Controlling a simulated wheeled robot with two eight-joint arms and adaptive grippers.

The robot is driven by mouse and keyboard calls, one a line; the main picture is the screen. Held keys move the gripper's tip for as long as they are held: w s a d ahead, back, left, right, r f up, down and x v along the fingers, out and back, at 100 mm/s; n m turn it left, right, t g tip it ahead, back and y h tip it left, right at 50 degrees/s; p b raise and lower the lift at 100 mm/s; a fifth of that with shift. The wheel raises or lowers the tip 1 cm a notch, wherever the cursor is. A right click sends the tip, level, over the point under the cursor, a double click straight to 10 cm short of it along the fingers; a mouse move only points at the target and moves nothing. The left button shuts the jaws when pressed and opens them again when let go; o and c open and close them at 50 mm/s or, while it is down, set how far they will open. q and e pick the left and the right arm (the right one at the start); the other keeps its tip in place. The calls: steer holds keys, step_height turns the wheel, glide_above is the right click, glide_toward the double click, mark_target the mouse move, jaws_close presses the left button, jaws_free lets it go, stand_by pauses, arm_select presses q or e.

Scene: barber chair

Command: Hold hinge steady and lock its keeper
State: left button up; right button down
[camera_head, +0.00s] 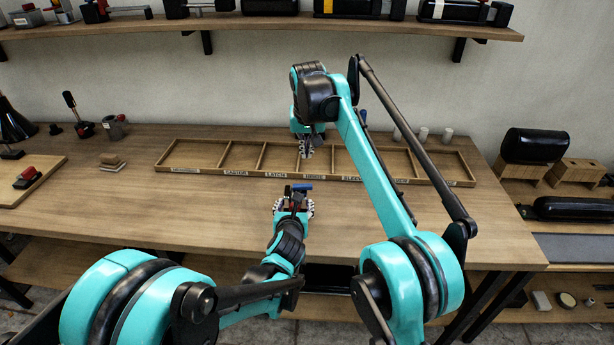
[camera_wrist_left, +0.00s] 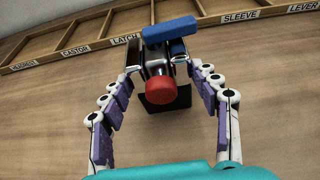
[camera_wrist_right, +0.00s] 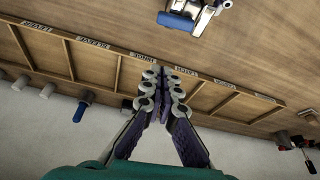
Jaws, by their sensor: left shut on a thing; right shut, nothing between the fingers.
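The hinge (camera_head: 294,199) is a small dark piece with a blue bar on top and a red knob. In the left wrist view the blue bar (camera_wrist_left: 170,30), red knob (camera_wrist_left: 161,89) and a black plate (camera_wrist_left: 163,92) show. My left gripper (camera_head: 293,208) is shut on the hinge, fingers on both sides, over the table in front of the tray. My right gripper (camera_head: 307,152) is shut and empty near the tray's HINGE compartment, apart from the hinge. In the right wrist view its fingertips (camera_wrist_right: 160,75) meet, and the hinge (camera_wrist_right: 190,14) shows at the top. I cannot tell which part is the keeper.
A long wooden tray (camera_head: 208,173) with labelled compartments lies across the table (camera_head: 130,215). Its compartments look empty. Small parts and a wooden board (camera_head: 38,168) are at the left. Grey cylinders (camera_head: 447,135) stand behind the tray. Table space left of the hinge is clear.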

mark_target(307, 184)
steer(key=d+x, duration=0.1)
steer(key=x, duration=1)
arm_select(q)
steer(key=shift+s, duration=0.1)
arm_select(e)
steer(key=s, duration=0.3)
steer(key=shift+s+a+r, duration=0.1)
steer(key=shift+s+r, duration=0.15)
steer(key=shift+s, duration=0.1)
steer(key=shift+s, duration=0.75)
